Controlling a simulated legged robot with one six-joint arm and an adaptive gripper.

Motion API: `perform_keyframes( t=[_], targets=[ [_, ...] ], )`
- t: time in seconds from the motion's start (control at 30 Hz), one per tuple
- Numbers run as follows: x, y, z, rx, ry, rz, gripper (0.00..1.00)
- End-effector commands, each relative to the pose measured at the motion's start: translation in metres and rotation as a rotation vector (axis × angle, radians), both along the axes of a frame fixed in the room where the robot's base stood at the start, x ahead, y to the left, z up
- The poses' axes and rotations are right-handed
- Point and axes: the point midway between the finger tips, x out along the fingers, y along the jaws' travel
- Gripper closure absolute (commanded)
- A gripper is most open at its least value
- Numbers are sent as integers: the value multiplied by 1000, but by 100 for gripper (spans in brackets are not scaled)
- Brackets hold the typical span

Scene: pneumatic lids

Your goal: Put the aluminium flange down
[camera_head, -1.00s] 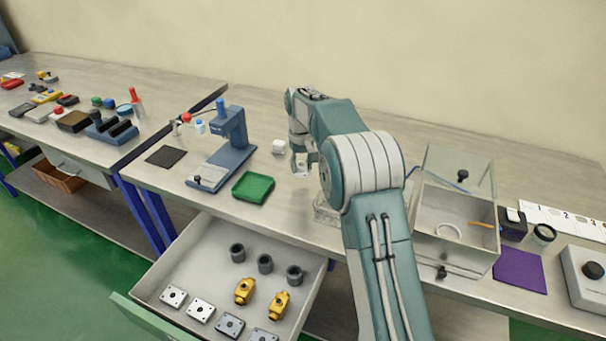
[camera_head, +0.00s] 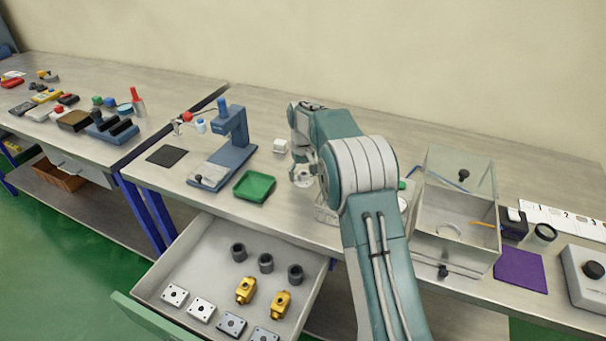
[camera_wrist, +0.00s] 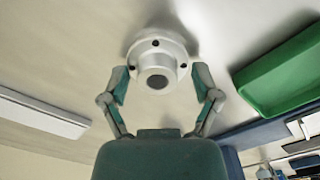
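The aluminium flange (camera_wrist: 158,48) is a pale round disc with small dark bolt holes and a raised hub with a dark bore. In the wrist view its hub side faces the camera. My gripper (camera_wrist: 160,78) has one fingertip against each side of the flange and holds it. In the head view the flange (camera_head: 302,177) is under my wrist, over the front part of the bench, right of the green tray (camera_head: 254,187). A shadow lies on the bench beside it in the wrist view; I cannot tell whether it touches the bench.
A clear-lidded box (camera_head: 452,215) stands right of my arm. An open drawer (camera_head: 190,262) with several parts juts out below.

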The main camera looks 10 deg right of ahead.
Motion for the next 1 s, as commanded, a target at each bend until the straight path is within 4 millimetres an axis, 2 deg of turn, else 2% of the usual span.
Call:
perform_keyframes(
  t=[0.17,0.27,0.7,1.0],
  targets=[
    [0,0,2,0,-1,0,20],
    [1,0,11,0,-4,0,20],
    [1,0,98,0,-4,0,20],
    [-2,0,127,0,-5,-2,20]
  ],
)
